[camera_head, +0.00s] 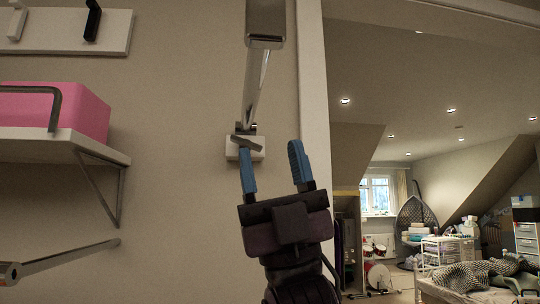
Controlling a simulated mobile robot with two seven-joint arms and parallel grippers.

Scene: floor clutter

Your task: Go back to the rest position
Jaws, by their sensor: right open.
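My right gripper (273,168) reaches up from the bottom centre of the head view. Its two blue-tipped fingers are spread apart, with nothing between them. A small white wall block (243,148) with a grey metal piece shows behind the left finger. I cannot tell whether that finger touches it. My left gripper is not in view.
A shiny metal bar (256,85) runs up from the white block. At left, a white shelf (60,145) holds a pink box (85,110), below a hook rail (65,32). Another metal rod (65,260) shows lower left. A doorway opens right, onto a cluttered bedroom with a bed (470,285).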

